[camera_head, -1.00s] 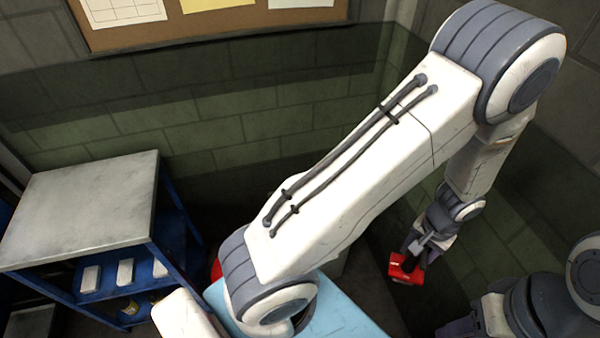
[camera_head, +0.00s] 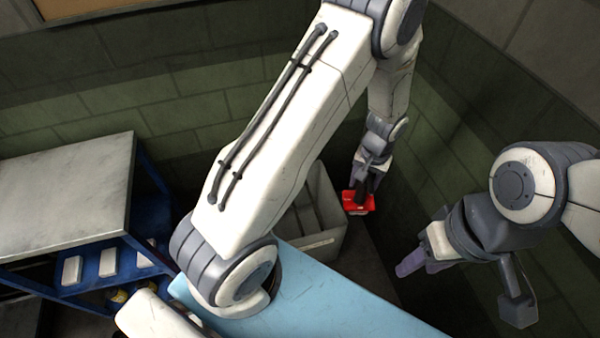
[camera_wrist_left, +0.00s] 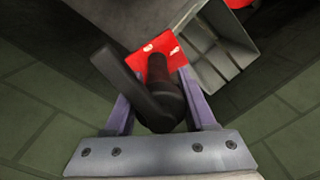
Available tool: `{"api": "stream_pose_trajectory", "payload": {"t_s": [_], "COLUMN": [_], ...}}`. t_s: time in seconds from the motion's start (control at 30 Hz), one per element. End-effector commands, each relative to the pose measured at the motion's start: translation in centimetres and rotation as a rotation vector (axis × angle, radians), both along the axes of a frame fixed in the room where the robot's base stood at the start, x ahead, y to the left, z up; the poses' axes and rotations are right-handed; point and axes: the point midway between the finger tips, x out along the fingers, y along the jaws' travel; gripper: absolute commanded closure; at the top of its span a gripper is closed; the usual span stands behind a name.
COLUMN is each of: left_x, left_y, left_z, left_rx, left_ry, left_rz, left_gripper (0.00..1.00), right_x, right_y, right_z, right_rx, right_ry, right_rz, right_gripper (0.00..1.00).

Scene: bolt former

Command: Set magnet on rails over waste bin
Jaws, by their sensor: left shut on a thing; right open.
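The magnet is a red block (camera_head: 358,203) with a black handle (camera_wrist_left: 150,90). My left gripper (camera_head: 370,180) is shut on the handle, and the red block hangs below it. In the head view the magnet is just right of the grey waste bin (camera_head: 328,240), near its right rim. Grey bars show at the bin's opening; whether they are the rails I cannot tell. In the left wrist view the bin (camera_wrist_left: 240,62) lies beyond and to the right of the red block (camera_wrist_left: 150,47). My right gripper (camera_head: 412,262) is open and empty, to the lower right.
A light blue surface (camera_head: 330,300) lies in front of the bin. A metal-topped blue shelf unit (camera_head: 65,190) stands at left. Walls are behind and at right, close to the magnet. My left arm hides part of the bin. Another red thing (camera_wrist_left: 238,3) shows at the wrist view's top.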

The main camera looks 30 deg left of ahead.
Motion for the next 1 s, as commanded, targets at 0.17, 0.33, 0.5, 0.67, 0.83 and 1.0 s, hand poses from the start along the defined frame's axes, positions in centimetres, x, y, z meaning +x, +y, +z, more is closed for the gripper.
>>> {"api": "stream_pose_trajectory", "payload": {"t_s": [0.17,0.33,0.5,0.67,0.83,1.0], "left_x": [4.6,7.5,9.0,9.5,9.5,9.5], "left_y": [6.2,12.9,19.2,23.4,25.3,25.6], "left_z": [-7.6,-12.9,-17.1,-19.4,-20.2,-20.4], "left_rx": [0.004,0.006,0.006,0.007,0.006,0.006], "left_ry": [-0.003,-0.003,0.000,0.000,0.002,0.002], "left_rz": [0.093,0.172,0.238,0.279,0.295,0.297], "left_gripper": [1.00,1.00,1.00,1.00,1.00,1.00], "right_x": [0.0,0.0,0.0,0.0,0.0,0.0], "right_y": [0.0,0.0,0.0,0.0,0.0,0.0], "right_z": [-7.2,-12.1,-16.2,-18.4,-19.2,-19.3], "right_rx": [-0.001,-0.001,-0.001,0.000,0.000,0.000], "right_ry": [0.001,0.001,0.001,0.000,0.000,0.000], "right_rz": [0.000,0.001,0.001,0.001,0.001,0.001], "right_gripper": [0.53,0.53,0.53,0.53,0.53,0.53]}}
